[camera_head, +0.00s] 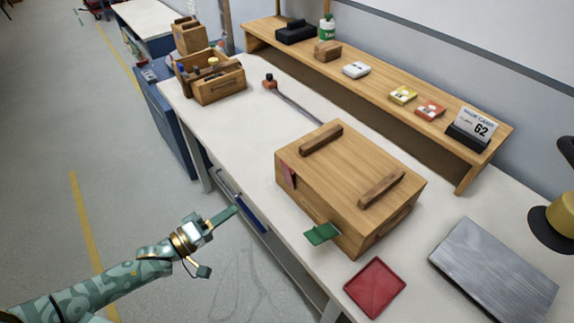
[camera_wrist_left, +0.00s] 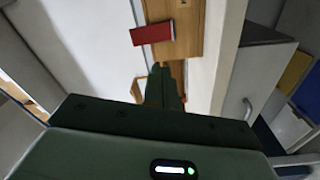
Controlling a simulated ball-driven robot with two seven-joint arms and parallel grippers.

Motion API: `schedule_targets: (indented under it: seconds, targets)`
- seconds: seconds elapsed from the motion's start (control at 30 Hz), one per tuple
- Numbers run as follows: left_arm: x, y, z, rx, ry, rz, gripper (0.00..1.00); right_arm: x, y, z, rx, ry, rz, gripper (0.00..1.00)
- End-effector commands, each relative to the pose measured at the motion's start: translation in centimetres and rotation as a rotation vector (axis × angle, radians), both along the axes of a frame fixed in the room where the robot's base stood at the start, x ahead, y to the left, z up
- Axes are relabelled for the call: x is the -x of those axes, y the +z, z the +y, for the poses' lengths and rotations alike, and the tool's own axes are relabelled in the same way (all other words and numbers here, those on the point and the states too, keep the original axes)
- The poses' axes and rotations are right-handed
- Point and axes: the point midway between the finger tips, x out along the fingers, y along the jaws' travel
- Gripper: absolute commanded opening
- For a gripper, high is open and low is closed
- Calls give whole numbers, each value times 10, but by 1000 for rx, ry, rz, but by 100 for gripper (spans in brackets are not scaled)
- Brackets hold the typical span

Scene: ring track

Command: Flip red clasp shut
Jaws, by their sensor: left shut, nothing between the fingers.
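The wooden box (camera_head: 345,187) sits on the white bench with its lid down. The red clasp (camera_head: 288,175) is at the left end of its front side, hanging steeply; I cannot tell whether it lies flush. The red clasp (camera_wrist_left: 152,33) also shows in the left wrist view, beyond the fingers and apart from them. A green clasp (camera_head: 322,233) sticks out from the front side at the right. My left gripper (camera_head: 237,209) is shut and empty, in front of the bench edge, left of and below the red clasp. My right gripper is not in view.
A red tray (camera_head: 375,287) and a grey metal plate (camera_head: 494,275) lie right of the box. A wooden tool caddy (camera_head: 218,84) stands at the back left. A wooden shelf (camera_head: 385,88) runs behind. The bench left of the box is mostly clear.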

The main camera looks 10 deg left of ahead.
Motion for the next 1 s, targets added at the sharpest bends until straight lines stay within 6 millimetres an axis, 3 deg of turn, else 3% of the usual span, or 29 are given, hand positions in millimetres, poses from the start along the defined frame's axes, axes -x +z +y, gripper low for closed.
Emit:
schedule_targets:
  seconds: [0.07,0.2,0.37,0.8,1.0]
  targets:
    - [3,20,-9,205,-40,50,0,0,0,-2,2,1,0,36]
    - [4,28,-9,366,-68,120,0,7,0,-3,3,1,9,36]
    - [-7,30,-17,386,-69,133,0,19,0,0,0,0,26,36]
    - [-77,44,-71,380,-66,131,0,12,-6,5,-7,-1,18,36]
    - [-98,48,-87,378,-66,133,0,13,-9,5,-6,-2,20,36]
